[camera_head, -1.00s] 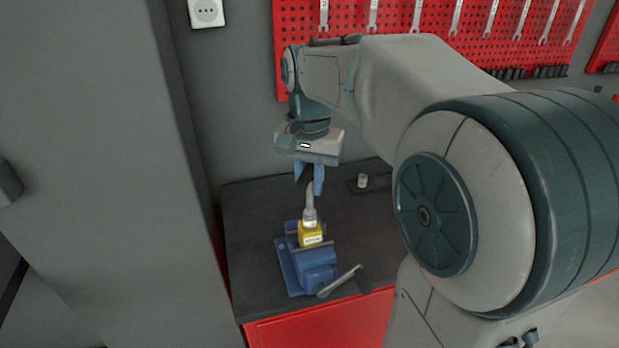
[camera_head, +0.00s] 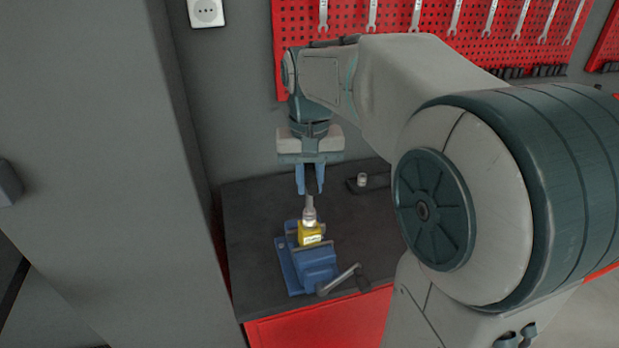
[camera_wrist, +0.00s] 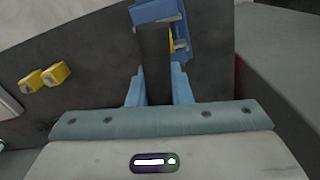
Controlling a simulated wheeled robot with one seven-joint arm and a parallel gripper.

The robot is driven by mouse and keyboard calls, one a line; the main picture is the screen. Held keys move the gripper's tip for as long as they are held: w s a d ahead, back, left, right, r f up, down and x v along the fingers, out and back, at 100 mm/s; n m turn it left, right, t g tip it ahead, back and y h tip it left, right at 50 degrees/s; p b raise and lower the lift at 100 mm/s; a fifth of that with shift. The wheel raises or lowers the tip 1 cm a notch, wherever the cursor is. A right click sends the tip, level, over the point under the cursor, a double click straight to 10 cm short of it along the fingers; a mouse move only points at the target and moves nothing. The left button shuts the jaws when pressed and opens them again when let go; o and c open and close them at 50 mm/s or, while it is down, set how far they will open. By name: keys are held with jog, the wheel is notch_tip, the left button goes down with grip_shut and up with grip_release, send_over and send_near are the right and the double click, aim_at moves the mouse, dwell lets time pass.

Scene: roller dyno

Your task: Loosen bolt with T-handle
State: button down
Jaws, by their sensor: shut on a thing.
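My gripper (camera_head: 310,190) points down with its two blue fingers shut on the dark grip of the T-handle (camera_head: 309,203). The grey shaft of the T-handle stands roughly upright below the fingers, and its lower end meets the top of a yellow block (camera_head: 310,236). The bolt itself is hidden there. A blue vise (camera_head: 316,266) on the bench holds the block between its jaws. In the wrist view the dark T-handle grip (camera_wrist: 155,60) lies between the fingers, with part of the blue vise (camera_wrist: 155,11) beyond and the yellow block mostly hidden.
The vise stands on a dark bench top (camera_head: 250,215) with a red front (camera_head: 315,325). A small light cylinder (camera_head: 363,179) sits on a dark holder behind right. Two yellow pieces (camera_wrist: 55,74) show on the bench in the wrist view. A red pegboard (camera_head: 420,35) with wrenches hangs behind.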

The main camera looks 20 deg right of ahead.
jog(key=shift+n, duration=0.5)
jog(key=shift+n, duration=1.4)
jog(key=shift+m+p, duration=0.3)
jog(key=shift+m, duration=0.1)
jog(key=shift+r+p, duration=0.75)
jog(key=shift+r, duration=0.2)
